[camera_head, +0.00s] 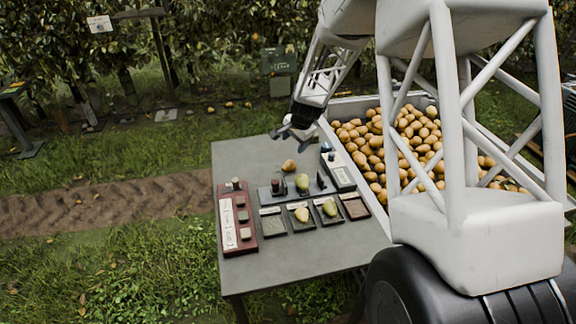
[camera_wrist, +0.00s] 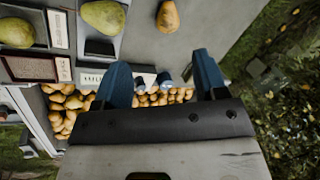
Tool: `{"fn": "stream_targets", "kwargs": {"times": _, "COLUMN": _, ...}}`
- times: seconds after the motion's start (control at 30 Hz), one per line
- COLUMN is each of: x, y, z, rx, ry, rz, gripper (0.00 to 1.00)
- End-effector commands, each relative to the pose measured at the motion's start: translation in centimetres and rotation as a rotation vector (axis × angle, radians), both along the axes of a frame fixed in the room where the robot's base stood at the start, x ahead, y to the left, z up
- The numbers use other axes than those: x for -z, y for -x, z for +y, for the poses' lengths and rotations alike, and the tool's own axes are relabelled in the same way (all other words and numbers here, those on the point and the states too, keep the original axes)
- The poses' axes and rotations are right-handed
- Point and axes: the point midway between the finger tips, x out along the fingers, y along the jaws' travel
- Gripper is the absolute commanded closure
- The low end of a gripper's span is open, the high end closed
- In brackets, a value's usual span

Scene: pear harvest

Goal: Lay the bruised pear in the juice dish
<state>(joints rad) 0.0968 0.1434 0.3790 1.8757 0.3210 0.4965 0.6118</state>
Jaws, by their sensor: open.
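My gripper (camera_head: 296,131) is open and empty above the far edge of the grey table; its blue fingers stand apart in the wrist view (camera_wrist: 163,68). A brownish-yellow pear (camera_head: 289,165) lies on the bare table below it, also in the wrist view (camera_wrist: 168,17). A green pear (camera_head: 302,181) sits on a dark stand, also in the wrist view (camera_wrist: 103,17). A yellow pear (camera_head: 301,214) and a green pear (camera_head: 329,207) lie in labelled dishes. A reddish-brown dish (camera_head: 355,208) and a green-grey dish (camera_head: 272,225) are empty. Labels and bruising are too small to tell.
A large crate (camera_head: 346,166) full of pears stands along the table's right side. A red panel (camera_head: 239,219) with grey blocks lies at the left. A pale device (camera_head: 338,171) lies beside the crate. The table's front and far left are clear.

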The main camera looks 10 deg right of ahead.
Motion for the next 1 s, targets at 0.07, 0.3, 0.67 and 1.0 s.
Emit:
{"fn": "stream_targets", "kwargs": {"times": 0.07, "x": 2.1, "y": -1.5, "z": -0.4, "rx": 0.04, "ry": -0.012, "rz": 0.006, "gripper": 0.35}}
{"fn": "stream_targets", "kwargs": {"times": 0.3, "x": 7.4, "y": -5.0, "z": -1.5, "rx": 0.146, "ry": -0.039, "rz": 0.012, "gripper": 0.35}}
{"fn": "stream_targets", "kwargs": {"times": 0.67, "x": 9.9, "y": -6.5, "z": -2.1, "rx": 0.199, "ry": -0.053, "rz": 0.014, "gripper": 0.35}}
{"fn": "stream_targets", "kwargs": {"times": 1.0, "x": 10.1, "y": -6.6, "z": -2.0, "rx": 0.198, "ry": -0.052, "rz": 0.015, "gripper": 0.35}}
